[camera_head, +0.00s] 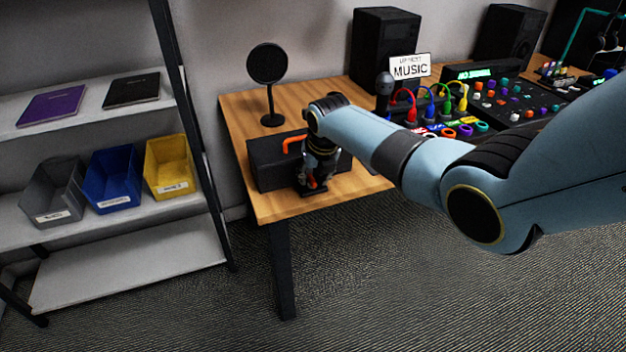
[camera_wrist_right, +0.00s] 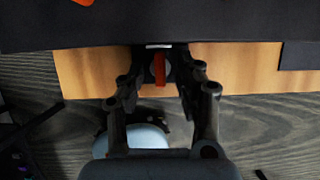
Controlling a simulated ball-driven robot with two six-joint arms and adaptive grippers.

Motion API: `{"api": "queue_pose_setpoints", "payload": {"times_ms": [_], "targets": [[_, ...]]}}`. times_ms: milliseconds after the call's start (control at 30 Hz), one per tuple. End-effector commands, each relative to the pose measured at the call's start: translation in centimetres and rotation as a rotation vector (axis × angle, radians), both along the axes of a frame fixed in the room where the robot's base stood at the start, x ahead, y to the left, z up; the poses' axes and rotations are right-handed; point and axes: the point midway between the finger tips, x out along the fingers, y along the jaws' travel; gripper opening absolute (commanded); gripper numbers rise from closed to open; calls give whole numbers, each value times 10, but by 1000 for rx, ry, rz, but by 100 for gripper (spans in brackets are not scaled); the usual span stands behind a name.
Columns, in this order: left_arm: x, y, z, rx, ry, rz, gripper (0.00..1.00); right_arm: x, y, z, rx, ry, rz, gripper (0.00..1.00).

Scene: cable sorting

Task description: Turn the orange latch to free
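A black box (camera_head: 268,165) sits near the left front of the wooden table. The orange-red latch (camera_head: 312,182) is at its front, mostly hidden by my gripper. In the right wrist view the latch (camera_wrist_right: 159,70) is an upright bar on a small round grey base. My right gripper (camera_wrist_right: 162,62) is open, its fingertips apart on either side of the latch; whether they touch it I cannot tell. In the head view the right gripper (camera_head: 313,189) points down at the box front. An orange bent handle (camera_head: 293,143) stands on the box top. My left gripper is not in view.
The wooden table (camera_head: 350,185) has bare surface beside the box. A round black pop filter (camera_head: 267,63) stands behind it. A mixer with coloured cables and knobs (camera_head: 500,100) lies right. A shelf with grey, blue and yellow bins (camera_head: 165,165) stands left.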

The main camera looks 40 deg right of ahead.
Motion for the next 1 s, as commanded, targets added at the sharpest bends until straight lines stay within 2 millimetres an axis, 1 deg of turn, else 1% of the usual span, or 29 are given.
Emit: {"api": "queue_pose_setpoints", "payload": {"times_ms": [100,333,367,600,633,1000], "targets": [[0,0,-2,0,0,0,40,2,0,-5,0,0,0,35],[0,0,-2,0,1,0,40,2,0,-5,0,-1,0,35],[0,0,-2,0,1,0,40,2,0,-5,0,-1,0,33],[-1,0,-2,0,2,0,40,2,-1,-5,0,-1,0,2],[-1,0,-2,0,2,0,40,2,0,-5,0,-1,-1,0],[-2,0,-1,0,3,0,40,2,0,-5,0,-1,-19,0]]}}
